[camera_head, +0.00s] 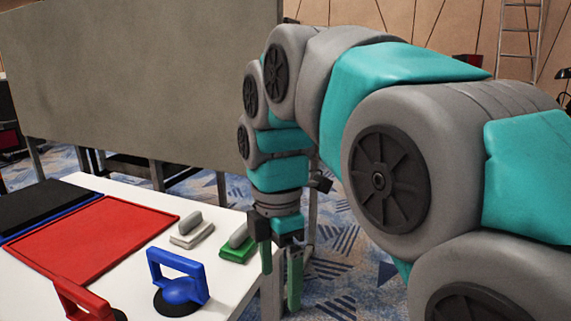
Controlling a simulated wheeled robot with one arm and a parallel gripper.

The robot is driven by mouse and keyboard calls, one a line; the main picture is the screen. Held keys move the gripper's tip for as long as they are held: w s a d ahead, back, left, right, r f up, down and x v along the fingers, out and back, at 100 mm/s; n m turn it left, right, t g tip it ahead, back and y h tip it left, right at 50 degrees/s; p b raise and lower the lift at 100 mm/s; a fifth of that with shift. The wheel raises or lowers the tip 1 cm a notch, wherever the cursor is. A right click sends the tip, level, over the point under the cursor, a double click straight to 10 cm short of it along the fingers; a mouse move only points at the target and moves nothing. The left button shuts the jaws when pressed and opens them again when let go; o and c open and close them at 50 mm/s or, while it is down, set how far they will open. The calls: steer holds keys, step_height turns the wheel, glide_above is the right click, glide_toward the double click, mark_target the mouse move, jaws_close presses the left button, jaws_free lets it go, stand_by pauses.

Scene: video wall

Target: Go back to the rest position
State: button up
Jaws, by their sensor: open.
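My gripper (279,268) hangs from my grey and teal arm with its fingers pointing down.
On the table are a red tray (95,243), a black and blue tray (45,207), a beige block with a grey handle (191,229), a blue-handled suction cup (178,281) and a red-handled one (82,300). A large grey panel (140,70) stands behind. A ladder (519,40) is far right.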

steer(key=s+d+f+m+g, duration=0.1)
steer(key=s+d+f+m, duration=1.5)
steer(key=m, duration=0.7)
step_height(320, 180, down, 3)
steer(key=s, duration=0.2)
steer(key=shift+s+r+m, duration=0.2)
steer(key=shift+s+m, duration=0.15)
steer(key=shift+m, duration=0.05)
